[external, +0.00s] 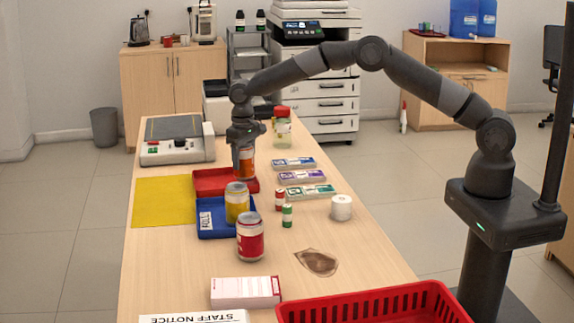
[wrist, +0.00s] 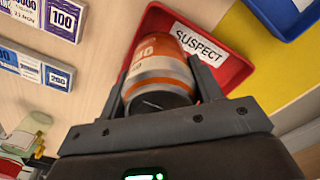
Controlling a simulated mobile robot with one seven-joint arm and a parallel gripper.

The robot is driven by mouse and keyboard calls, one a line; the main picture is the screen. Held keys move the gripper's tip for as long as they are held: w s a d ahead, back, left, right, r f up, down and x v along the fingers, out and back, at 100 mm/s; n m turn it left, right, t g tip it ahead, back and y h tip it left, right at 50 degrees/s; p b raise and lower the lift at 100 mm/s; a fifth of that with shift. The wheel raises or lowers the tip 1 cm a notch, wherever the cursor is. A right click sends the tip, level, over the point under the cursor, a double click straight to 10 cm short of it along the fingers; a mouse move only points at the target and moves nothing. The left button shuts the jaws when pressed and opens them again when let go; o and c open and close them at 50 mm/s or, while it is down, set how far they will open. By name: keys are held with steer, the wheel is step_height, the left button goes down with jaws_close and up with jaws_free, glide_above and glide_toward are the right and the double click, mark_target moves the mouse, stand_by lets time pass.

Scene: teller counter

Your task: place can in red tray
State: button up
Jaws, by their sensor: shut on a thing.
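My gripper (external: 244,150) points down near the back right of the red tray (external: 208,184). It is shut on an orange can (external: 246,166) with a silver rim. In the wrist view the can (wrist: 160,62) sits between the two fingers (wrist: 160,80). The red tray (wrist: 238,72), with a SUSPECT label, lies partly behind the can there. The can overlaps the tray's edge in both views; I cannot tell whether it touches the tray. A yellow can (external: 237,204) stands at the blue tray (external: 211,219). A red can (external: 250,240) stands on the counter in front of it.
Banded note bundles (external: 302,177), two small rolls (external: 287,215) and a white roll (external: 341,207) lie right. A clear jar (external: 283,130) stands behind. A red basket (external: 375,308) is at the front.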

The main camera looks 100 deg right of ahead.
steer(key=shift+f, duration=1.25)
steer(key=shift+f, duration=0.15)
steer(key=o, duration=1.2)
